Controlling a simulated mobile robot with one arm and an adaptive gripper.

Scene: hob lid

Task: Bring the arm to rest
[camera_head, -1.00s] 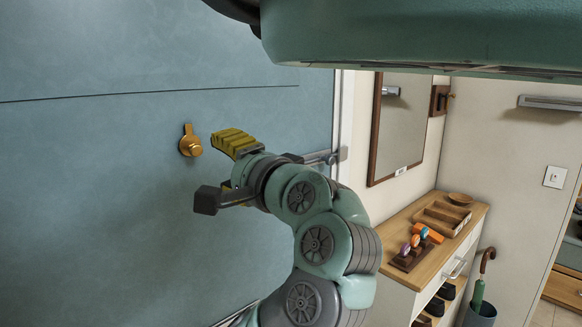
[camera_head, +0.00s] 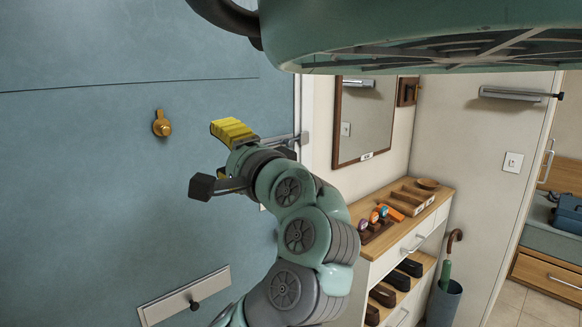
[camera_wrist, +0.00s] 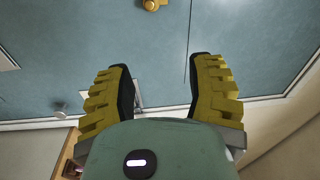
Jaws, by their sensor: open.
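My gripper (camera_head: 222,160) is at the end of my bent arm, in front of the blue door (camera_head: 90,190). It is open and empty. Its two yellow ribbed fingers stand wide apart in the wrist view (camera_wrist: 161,88), with only the door surface seen between them. A brass knob (camera_head: 162,124) on the door is to the left of my gripper and apart from it. The knob also shows at the top of the wrist view (camera_wrist: 151,4).
A wooden-topped shoe cabinet (camera_head: 432,200) with a tray and small coloured items stands right of my arm, below a mirror (camera_head: 364,122). An umbrella stand (camera_head: 443,303) is beside it. A plate with a dark knob (camera_head: 186,296) is low on the door.

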